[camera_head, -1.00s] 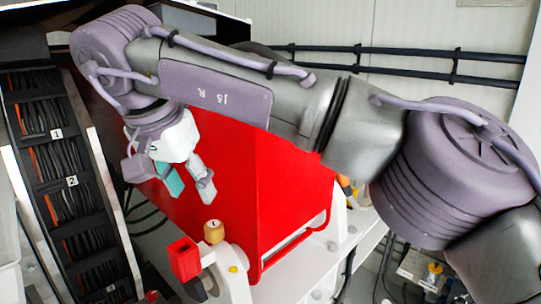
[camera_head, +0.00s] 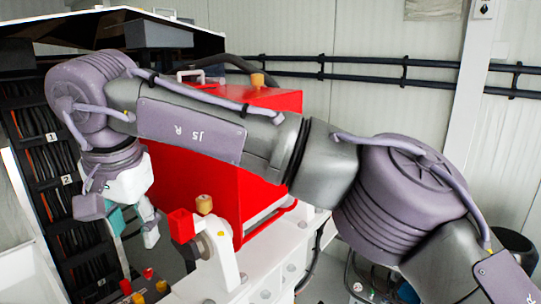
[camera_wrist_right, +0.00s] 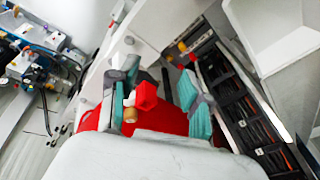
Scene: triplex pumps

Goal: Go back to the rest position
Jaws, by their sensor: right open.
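My right arm crosses the head view from the lower right to the upper left. My right gripper (camera_head: 132,221) hangs at its end, at the left of the view, in front of the red housing and the cable tray. Its teal-padded fingers are apart with nothing between them that I can see held. In the right wrist view the open fingers (camera_wrist_right: 158,100) frame a red block (camera_wrist_right: 146,96) that lies beyond them. In the head view the red block (camera_head: 181,226) stands to the right of the gripper, apart from it. My left gripper is not in view.
A large red housing (camera_head: 200,185) stands behind my right arm. A cable tray (camera_head: 55,160) runs down the left. A tan cap (camera_head: 204,204) and a white bracket (camera_head: 220,255) stand near the red block. Black pipes (camera_head: 380,70) run along the back wall.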

